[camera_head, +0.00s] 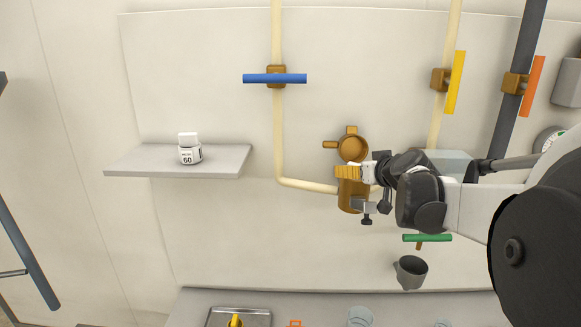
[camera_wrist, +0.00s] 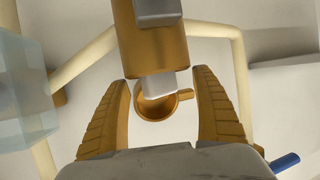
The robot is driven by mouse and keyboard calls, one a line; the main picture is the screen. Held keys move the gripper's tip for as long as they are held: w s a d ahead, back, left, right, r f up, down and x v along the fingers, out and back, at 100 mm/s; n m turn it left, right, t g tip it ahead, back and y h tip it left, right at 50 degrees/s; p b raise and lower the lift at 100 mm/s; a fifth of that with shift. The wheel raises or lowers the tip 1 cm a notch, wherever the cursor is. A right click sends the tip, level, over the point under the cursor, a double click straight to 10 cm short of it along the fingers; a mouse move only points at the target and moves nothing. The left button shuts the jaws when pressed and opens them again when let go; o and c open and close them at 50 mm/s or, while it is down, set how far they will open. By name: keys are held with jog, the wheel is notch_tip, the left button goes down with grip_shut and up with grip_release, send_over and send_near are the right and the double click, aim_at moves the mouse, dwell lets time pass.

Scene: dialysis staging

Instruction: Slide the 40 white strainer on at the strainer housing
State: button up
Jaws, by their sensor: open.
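The brass strainer housing (camera_head: 352,197) hangs on the wall piping, with a round brass cup-like part (camera_head: 352,148) with a side tab just above it. My gripper (camera_head: 348,172) is at the housing's upper end. In the wrist view the open jaws (camera_wrist: 161,78) stand either side of a white block (camera_wrist: 160,84) that sticks out from the end of the housing body (camera_wrist: 152,52). There are gaps between the block and both fingers. The block looks like a strainer's top, but no number shows, so I cannot confirm it is the 40. The round brass part (camera_wrist: 155,105) lies behind it.
A white strainer marked 60 (camera_head: 190,152) stands on the left shelf (camera_head: 130,163). A blue handle (camera_head: 275,78), yellow handle (camera_head: 455,82), green handle (camera_head: 427,238) and grey cup (camera_head: 410,271) are around. A pale translucent box (camera_wrist: 22,95) is close beside the gripper.

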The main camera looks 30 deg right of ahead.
jog(key=v, duration=1.2)
jog(key=shift+d, duration=0.1)
